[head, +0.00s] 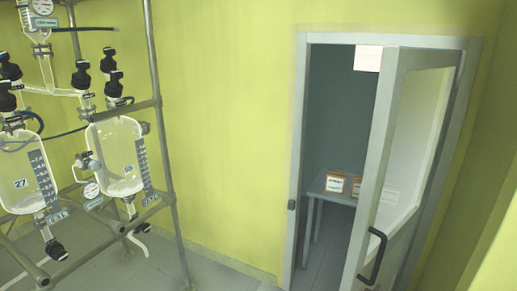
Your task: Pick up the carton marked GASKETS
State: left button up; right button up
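A small carton (335,183) with a white label stands on a grey table (318,188) in the room beyond the doorway. A second brown carton (355,187) is beside it, partly hidden by the door's edge. A pale label shows faintly through the door glass, perhaps on another carton. The labels are too small to read, so I cannot tell which carton is marked GASKETS. Neither of my grippers is in view.
A grey door (376,170) with a glass pane and black handle (374,258) stands partly open, leaving a gap at its left. A metal rack (160,130) with glass reactors (115,158) stands at the left. Floor (210,275) between them is clear.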

aim_at(335, 182)
jog(key=i+z, duration=0.1)
jog(key=z, duration=0.6)
jog(key=i+j+z, duration=0.8)
jog(key=j, duration=0.35)
jog(key=i+j, duration=0.6)
jog(key=j, duration=0.25)
jog(key=i+z, duration=0.05)
